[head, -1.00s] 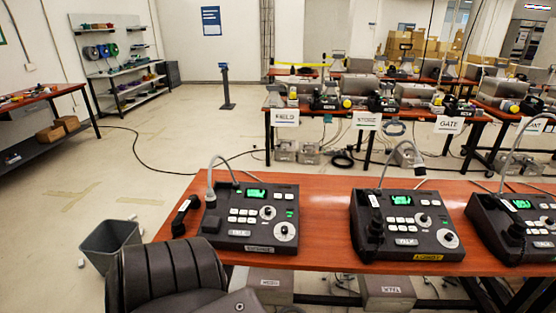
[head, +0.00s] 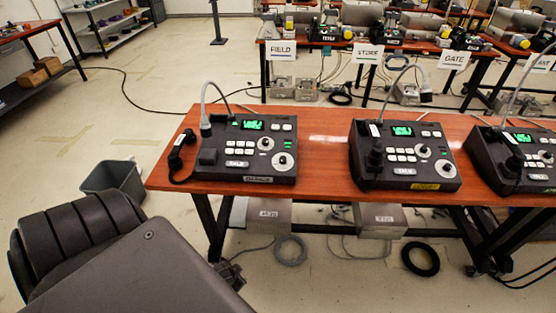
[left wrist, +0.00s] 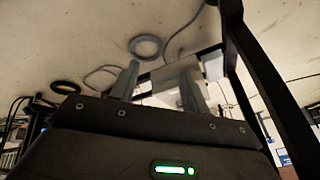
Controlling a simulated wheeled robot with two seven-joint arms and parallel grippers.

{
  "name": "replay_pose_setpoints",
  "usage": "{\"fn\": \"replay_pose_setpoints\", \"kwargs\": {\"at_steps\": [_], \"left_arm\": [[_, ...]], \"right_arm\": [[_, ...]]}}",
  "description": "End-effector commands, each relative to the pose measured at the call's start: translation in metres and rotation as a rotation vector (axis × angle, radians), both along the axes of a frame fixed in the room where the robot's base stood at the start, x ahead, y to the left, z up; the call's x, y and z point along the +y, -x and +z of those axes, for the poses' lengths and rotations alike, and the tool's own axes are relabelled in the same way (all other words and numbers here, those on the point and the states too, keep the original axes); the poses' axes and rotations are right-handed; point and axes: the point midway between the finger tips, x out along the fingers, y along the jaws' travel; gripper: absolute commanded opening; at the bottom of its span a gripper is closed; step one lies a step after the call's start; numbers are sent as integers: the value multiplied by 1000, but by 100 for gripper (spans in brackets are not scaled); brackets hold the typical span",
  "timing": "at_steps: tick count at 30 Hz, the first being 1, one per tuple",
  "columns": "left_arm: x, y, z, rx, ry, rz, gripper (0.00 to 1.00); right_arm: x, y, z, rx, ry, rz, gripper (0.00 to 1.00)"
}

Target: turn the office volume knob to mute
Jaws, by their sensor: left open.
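Three dark paging phones with green screens stand on the orange table: a left one (head: 225,160), a middle one (head: 370,170) and a right one (head: 490,165). The left phone has an upper knob (head: 265,143) and a lower knob (head: 283,162). The middle phone also has an upper knob (head: 422,151) and a lower knob (head: 441,170). The small name labels on their front edges are too small to read surely, so I cannot tell which is the office one. My left gripper (left wrist: 158,84) is open and empty in the left wrist view, below table height and away from the phones. My right gripper is out of view.
The orange table (head: 320,120) has grey boxes and coiled cables (head: 421,259) below it. A grey bin (head: 113,180) stands on the floor at its left. A back table carries signs, including FIELD (head: 281,50), STORE and GATE. The floor at the left is mostly clear.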

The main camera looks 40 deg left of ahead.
Motion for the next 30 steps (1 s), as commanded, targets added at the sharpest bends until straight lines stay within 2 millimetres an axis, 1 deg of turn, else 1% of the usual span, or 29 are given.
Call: {"fn": "replay_pose_setpoints", "kwargs": {"at_steps": [1,2,3,5,6,9,11,13,15,18,21,25,30], "left_arm": [[19,-39,29,-80,-22,5,46],[27,-58,51,-122,-31,13,46],[34,-82,82,-179,-39,20,46],[39,-112,131,-263,-45,25,46],[38,-128,164,-316,-46,24,46],[26,-150,237,-427,-33,12,46],[18,-155,271,-478,-25,3,46],[11,-163,314,-551,-16,-14,46],[14,-175,350,-623,-8,-27,46],[21,-190,382,-697,2,-43,46],[24,-198,400,-739,13,-53,46],[25,-202,408,-757,21,-58,46],[26,-207,406,-759,21,-55,46]], "right_arm": [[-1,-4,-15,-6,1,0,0],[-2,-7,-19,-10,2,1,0],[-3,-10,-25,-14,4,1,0],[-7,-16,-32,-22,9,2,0],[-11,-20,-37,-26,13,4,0],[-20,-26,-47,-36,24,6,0],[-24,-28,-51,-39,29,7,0],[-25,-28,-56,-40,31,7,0],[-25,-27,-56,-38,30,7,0],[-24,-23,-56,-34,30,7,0],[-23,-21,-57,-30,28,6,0],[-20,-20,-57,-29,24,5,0],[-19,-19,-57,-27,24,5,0]]}}
